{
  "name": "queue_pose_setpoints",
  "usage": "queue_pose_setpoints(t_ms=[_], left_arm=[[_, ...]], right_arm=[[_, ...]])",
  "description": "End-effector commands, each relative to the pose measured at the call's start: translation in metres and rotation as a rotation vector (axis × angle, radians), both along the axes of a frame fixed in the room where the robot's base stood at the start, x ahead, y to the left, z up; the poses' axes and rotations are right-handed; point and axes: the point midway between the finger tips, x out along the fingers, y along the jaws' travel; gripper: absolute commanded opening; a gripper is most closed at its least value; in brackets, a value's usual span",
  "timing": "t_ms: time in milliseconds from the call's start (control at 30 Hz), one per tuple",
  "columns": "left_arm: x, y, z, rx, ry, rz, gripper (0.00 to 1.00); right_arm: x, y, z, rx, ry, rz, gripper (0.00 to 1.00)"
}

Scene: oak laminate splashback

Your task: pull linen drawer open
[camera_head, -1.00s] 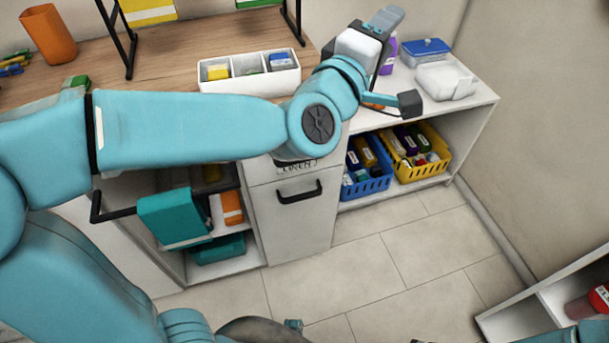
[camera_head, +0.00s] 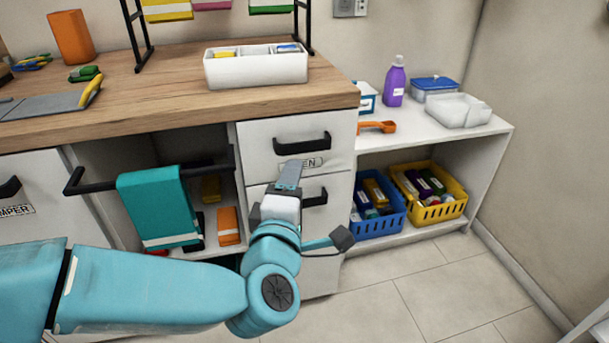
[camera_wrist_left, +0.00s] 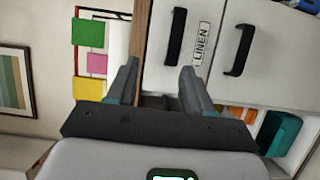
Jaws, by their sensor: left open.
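The linen drawer (camera_head: 255,146) is the white top drawer under the wooden counter, and it looks shut. Its black bar handle (camera_head: 302,144) is in plain view; it also shows in the left wrist view (camera_wrist_left: 176,36). The LINEN label (camera_wrist_left: 201,43) is below the handle, partly hidden by my gripper in the head view. My left gripper (camera_head: 289,176) is in front of the drawers, just below that handle in the picture, open and empty. In the left wrist view its two fingers (camera_wrist_left: 155,85) are apart, with the handle beyond them, not between them. My right gripper is not in view.
A second drawer handle (camera_head: 314,198) is below, partly behind my gripper. A teal towel (camera_head: 158,207) hangs on a black rail (camera_head: 90,187) to the left. A white caddy (camera_head: 256,68) stands on the counter. Blue (camera_head: 377,222) and yellow (camera_head: 440,212) baskets fill the right lower shelf.

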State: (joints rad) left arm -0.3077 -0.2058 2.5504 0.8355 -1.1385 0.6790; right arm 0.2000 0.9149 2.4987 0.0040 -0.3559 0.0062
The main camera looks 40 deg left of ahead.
Motion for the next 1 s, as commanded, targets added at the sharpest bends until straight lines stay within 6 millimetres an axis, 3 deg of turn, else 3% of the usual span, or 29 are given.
queue_pose_setpoints(t_ms=[33, 133, 367, 1000], left_arm=[[0.000, 0.002, -0.016, -0.001, -0.004, 0.003, 0.51], [0.000, 0.005, -0.027, -0.004, -0.011, 0.007, 0.51], [0.001, 0.009, -0.038, -0.003, -0.013, 0.013, 0.51], [0.061, 0.037, -0.028, 0.003, -0.004, 0.016, 0.51]], right_arm=[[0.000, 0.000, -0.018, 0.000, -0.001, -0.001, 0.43], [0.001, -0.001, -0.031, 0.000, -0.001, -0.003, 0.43], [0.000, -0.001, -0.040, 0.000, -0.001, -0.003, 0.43], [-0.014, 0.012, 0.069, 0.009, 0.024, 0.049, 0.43]])
